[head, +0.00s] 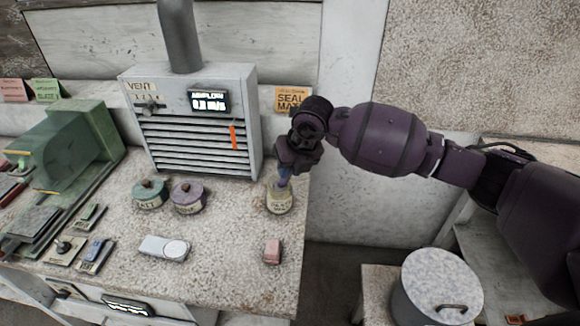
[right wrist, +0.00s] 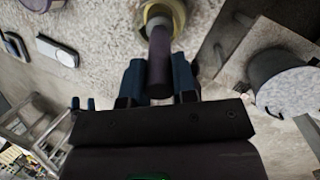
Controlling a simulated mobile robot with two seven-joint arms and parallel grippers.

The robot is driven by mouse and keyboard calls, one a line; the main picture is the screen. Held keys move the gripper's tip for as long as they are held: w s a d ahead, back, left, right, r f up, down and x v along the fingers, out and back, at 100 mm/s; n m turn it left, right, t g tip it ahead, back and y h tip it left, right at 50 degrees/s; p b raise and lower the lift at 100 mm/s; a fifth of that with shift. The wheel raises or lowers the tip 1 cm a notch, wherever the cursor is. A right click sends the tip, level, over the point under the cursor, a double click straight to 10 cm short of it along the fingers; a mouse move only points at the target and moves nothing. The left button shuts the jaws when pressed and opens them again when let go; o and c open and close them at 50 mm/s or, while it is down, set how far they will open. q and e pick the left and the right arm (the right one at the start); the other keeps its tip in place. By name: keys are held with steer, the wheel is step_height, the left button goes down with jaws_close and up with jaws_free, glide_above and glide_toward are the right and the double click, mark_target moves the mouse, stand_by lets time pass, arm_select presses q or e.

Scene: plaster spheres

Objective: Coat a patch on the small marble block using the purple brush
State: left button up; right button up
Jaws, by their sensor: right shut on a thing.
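My right gripper (head: 286,162) is shut on the purple brush (head: 284,178), which points down. In the right wrist view, the brush handle (right wrist: 160,52) stands between the two blue fingers of the gripper (right wrist: 157,80). The brush's lower end is in or over the mouth of a small glass jar (head: 279,202) with a yellowish rim; its tip is hidden. A small pinkish block (head: 272,251) lies on the bench in front of the jar; it may be the small marble block, but I cannot tell. My left gripper is not in view.
A green (head: 149,194) and a purple lidded pot (head: 187,197) stand left of the jar, before a vent box (head: 195,125). A white device (head: 164,249) lies nearer. Right of the bench edge is a gap, then a lidded drum (head: 437,287). Bench around the block is clear.

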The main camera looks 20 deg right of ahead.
steer(key=shift+r, duration=0.2)
steer(key=shift+r+p, duration=0.85)
steer(key=shift+r, duration=0.3)
steer(key=shift+r+p, duration=1.1)
steer(key=shift+r, duration=1)
